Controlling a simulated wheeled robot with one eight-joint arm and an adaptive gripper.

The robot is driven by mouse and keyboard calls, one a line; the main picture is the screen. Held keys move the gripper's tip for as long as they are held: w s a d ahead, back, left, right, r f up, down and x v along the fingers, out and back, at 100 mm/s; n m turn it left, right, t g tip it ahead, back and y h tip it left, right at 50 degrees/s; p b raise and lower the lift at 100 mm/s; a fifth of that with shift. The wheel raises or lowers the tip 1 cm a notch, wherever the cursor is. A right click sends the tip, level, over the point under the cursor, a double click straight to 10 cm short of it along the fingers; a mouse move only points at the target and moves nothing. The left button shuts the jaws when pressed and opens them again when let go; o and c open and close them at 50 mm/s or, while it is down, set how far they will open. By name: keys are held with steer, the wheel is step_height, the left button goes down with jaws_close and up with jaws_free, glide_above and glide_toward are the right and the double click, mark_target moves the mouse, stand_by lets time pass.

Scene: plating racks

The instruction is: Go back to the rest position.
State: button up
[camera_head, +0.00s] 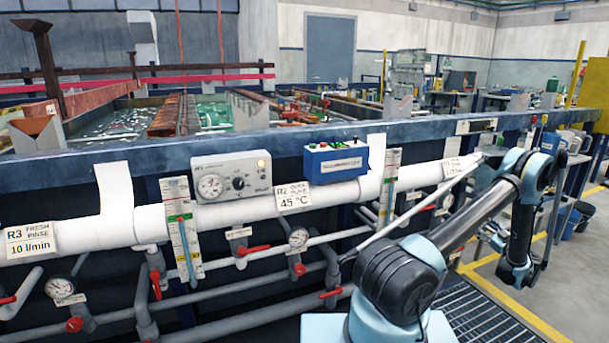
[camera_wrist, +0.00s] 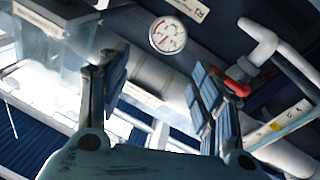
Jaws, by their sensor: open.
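My gripper (camera_wrist: 162,78) shows in the wrist view with its two dark, blue-grey padded fingers spread wide apart. Nothing is held between them. Behind the gap I see a blurred pale pipe and bright background. In the head view my arm reaches to the right and bends down beyond the front of the pipe line. The gripper itself is hard to make out there, at the far end of the arm.
A round gauge (camera_wrist: 168,34) and a red valve handle (camera_wrist: 237,86) are close behind the fingers. In the head view, a grey control box (camera_head: 231,177) and a blue box (camera_head: 336,162) sit along the white pipe. Floor grating (camera_head: 490,312) lies at lower right.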

steer(key=w+a+r+m+t+h, duration=0.1)
steer(key=w+a+r+m+h, duration=0.2)
steer(key=r, duration=0.7)
steer(key=w+r+h, duration=0.3)
steer(key=w+r, duration=0.2)
steer(key=r, duration=0.4)
steer(key=w+a+r+m+t+h, duration=0.15)
steer(key=w+r, duration=0.25)
steer(key=r, duration=0.6)
steer(key=s+a+r+m+g+h, duration=0.3)
steer(key=a+r+m+g+h, duration=0.25)
steer(key=a+r, duration=0.6)
steer(key=s+a+f+g+y, duration=0.1)
steer(key=s+a+f+g, duration=0.25)
steer(key=s+a, duration=0.65)
steer(key=s+a+f+g+y, duration=0.1)
steer(key=s+a+f+g, duration=0.25)
steer(key=s+a, duration=0.65)
steer(key=s+a+f+n+g+y, duration=0.1)
steer(key=s+a+f+g+y, duration=0.1)
steer(key=s+a+f, duration=0.3)
steer(key=s+a+f+n+g+y, duration=0.1)
steer(key=s+a+f+g+y, duration=0.1)
steer(key=s+a+f, duration=0.4)
steer(key=s+a+f+n+g+y, duration=0.2)
steer(key=s+a+f, duration=0.4)
steer(key=s+a, duration=0.6)
steer(key=s, duration=0.4)
steer(key=shift+s+a+g, duration=0.15)
steer(key=shift+g, duration=0.15)
